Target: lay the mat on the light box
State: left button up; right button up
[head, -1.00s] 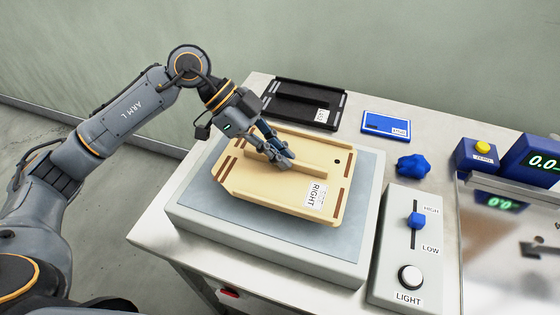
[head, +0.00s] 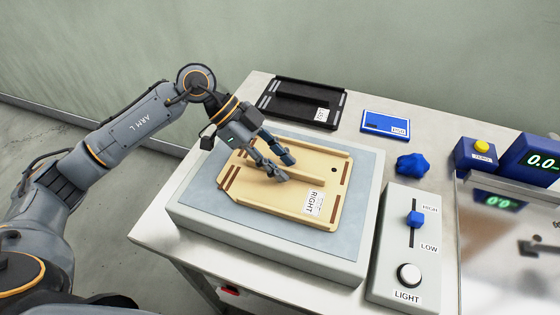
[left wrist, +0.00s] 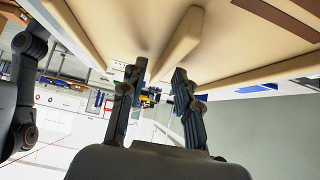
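The tan mat (head: 255,203), a stiff plate with raised edges, a central rib, brown strips and a RIGHT label, lies on the light box (head: 285,252), on its blue-grey top. It sits slightly turned relative to the box. My left gripper (head: 286,167) is over the mat's left part, its fingers spread apart around the near end of the rib. In the left wrist view the two fingers (left wrist: 160,70) stand apart with the rib (left wrist: 178,45) between and beyond them. The mat's underside contact is hidden. My right gripper is not in view.
A black tray (head: 283,109) with a label lies behind the box. A blue labelled plate (head: 385,124) and a blue knobbly piece (head: 412,165) lie to the right. The control box (head: 391,264) with slider and LIGHT button stands close beside the light box. Scale displays are at far right.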

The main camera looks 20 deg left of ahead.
pick_arm(q)
jog(key=v, duration=1.2)
jog(key=shift+b, duration=0.35)
jog(key=shift+d+f, duration=0.1)
